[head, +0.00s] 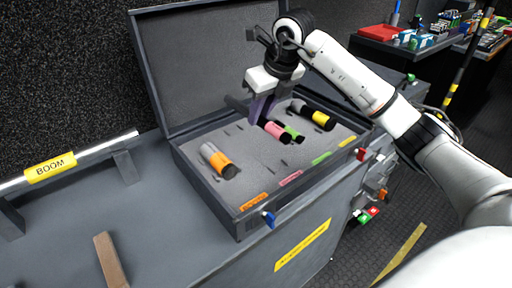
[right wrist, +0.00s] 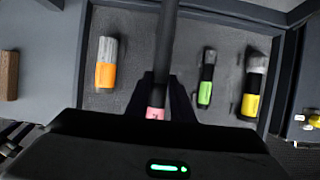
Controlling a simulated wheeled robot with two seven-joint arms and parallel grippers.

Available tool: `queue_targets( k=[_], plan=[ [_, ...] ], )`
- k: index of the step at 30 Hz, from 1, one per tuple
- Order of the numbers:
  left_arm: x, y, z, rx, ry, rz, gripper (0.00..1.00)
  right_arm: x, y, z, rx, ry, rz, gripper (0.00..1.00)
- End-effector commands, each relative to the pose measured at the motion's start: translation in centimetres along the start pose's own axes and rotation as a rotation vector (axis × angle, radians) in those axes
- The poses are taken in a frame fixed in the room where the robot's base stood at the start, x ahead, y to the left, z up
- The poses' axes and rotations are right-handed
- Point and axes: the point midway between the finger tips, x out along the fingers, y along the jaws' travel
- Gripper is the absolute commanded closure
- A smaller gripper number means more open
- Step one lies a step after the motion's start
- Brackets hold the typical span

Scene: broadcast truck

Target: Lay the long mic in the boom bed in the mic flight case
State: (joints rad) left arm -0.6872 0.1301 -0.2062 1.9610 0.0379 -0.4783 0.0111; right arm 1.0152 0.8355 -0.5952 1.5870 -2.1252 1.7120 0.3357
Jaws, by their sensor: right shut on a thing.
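The open mic flight case (head: 205,190) stands on a grey counter, grey foam inside and lid raised at the back. My right gripper (head: 262,110) is over the case, shut on a long dark mic with a pink band (head: 275,131). In the right wrist view the mic (right wrist: 165,60) runs away between the fingers (right wrist: 160,100). Whether it touches the foam I cannot tell. Orange (head: 218,161), green (head: 293,134) and yellow (head: 318,117) banded mics lie in the foam. Orange, pink (head: 290,179), green and yellow labels line the front rim, too small to read. My left gripper is out of view.
A silver pole with a yellow BOOM label (head: 50,167) rests on brackets at the left. A wooden strip (head: 112,262) lies on the counter. Blue latch (head: 268,218) is on the case front. A side bench with a red tray (head: 378,33) stands behind right.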

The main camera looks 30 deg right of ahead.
Motion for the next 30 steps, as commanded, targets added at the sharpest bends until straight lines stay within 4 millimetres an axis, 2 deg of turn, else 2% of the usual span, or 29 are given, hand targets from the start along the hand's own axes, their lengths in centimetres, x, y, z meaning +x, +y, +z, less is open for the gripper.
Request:
queue_targets(
  k=[3,6,13,18,27,28,30],
  plan=[
    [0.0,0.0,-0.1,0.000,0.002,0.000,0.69,2.3,0.0,-1.1,0.003,0.006,-0.001,1.00],
    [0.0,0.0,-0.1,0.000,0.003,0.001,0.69,3.8,0.0,-1.7,0.002,0.004,-0.001,1.00],
    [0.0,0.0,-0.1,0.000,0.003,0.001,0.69,5.5,0.0,-2.4,0.001,0.002,0.001,1.00],
    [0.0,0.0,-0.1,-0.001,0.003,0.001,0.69,7.8,0.0,-3.4,0.001,0.004,0.001,1.00],
    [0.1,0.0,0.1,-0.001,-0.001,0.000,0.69,8.3,0.0,-3.5,0.000,0.001,0.000,1.00],
    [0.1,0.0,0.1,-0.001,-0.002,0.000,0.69,8.4,0.0,-3.6,0.000,0.003,0.000,0.76],
    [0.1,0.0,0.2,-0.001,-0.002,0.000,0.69,8.4,0.0,-3.6,0.000,0.003,0.000,0.64]
  ],
)
